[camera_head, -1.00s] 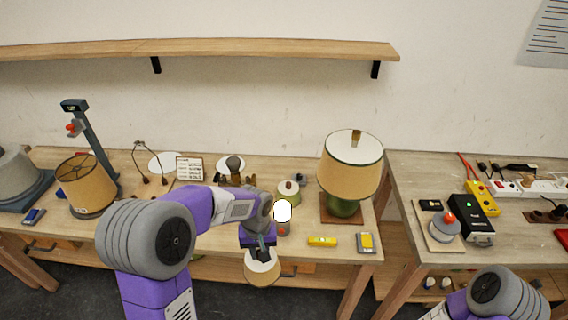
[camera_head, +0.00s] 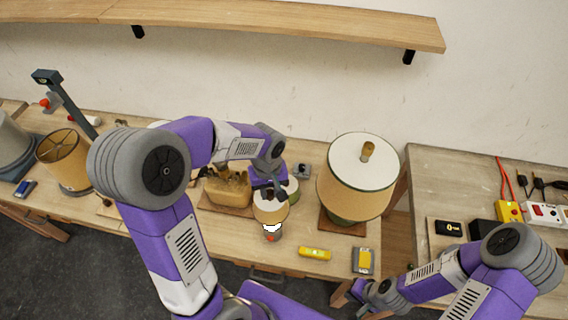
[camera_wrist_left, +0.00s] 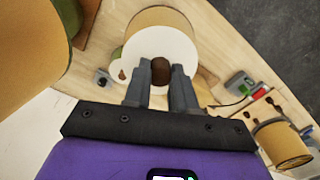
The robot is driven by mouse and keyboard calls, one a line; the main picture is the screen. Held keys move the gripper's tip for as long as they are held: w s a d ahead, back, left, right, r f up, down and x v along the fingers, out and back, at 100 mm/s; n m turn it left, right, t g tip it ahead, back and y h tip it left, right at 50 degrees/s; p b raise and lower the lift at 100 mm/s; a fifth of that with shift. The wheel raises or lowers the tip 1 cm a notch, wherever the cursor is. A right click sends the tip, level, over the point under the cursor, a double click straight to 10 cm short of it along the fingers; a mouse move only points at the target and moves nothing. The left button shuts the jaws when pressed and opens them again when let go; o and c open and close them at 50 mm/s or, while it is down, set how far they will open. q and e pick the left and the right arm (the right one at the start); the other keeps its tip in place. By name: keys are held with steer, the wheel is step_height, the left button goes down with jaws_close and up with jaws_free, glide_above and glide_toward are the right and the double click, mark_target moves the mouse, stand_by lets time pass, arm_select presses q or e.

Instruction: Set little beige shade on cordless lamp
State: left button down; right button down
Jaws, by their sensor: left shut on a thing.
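The little beige shade (camera_head: 270,211) hangs upright from my left gripper (camera_head: 268,192), which is shut on the brown knob on its white top. In the left wrist view the fingers (camera_wrist_left: 160,85) pinch this knob, with the shade's beige side (camera_wrist_left: 160,16) beyond. The cordless lamp (camera_head: 272,237) stands near the table's front edge, its white bulb glowing just below the shade's lower rim. The shade hides the bulb's upper part; I cannot tell whether they touch. My right gripper (camera_head: 366,294) is low at the front right, away from both; its fingers are unclear.
A large green lamp with a cream shade (camera_head: 355,180) stands right of the small shade. A small green-sided, white-topped thing (camera_head: 292,188) is close behind it. A yellow level (camera_head: 315,253) and a yellow-grey device (camera_head: 362,260) lie at the front. A brown block (camera_head: 228,188) is left.

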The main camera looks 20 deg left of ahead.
arm_select(q)
steer(key=shift+w+r, duration=0.1)
steer(key=shift+w, duration=0.05)
steer(key=shift+s+r, duration=0.15)
steer(key=shift+s, duration=0.3)
steer(key=shift+f+b, duration=1.3)
steer(key=shift+f, duration=0.2)
steer(key=shift+w+f+b, duration=0.1)
steer(key=shift+f+b, duration=3.5)
steer(key=shift+f, duration=0.75)
steer(key=c, duration=0.8)
jaws_free()
steer(key=shift+c, duration=0.2)
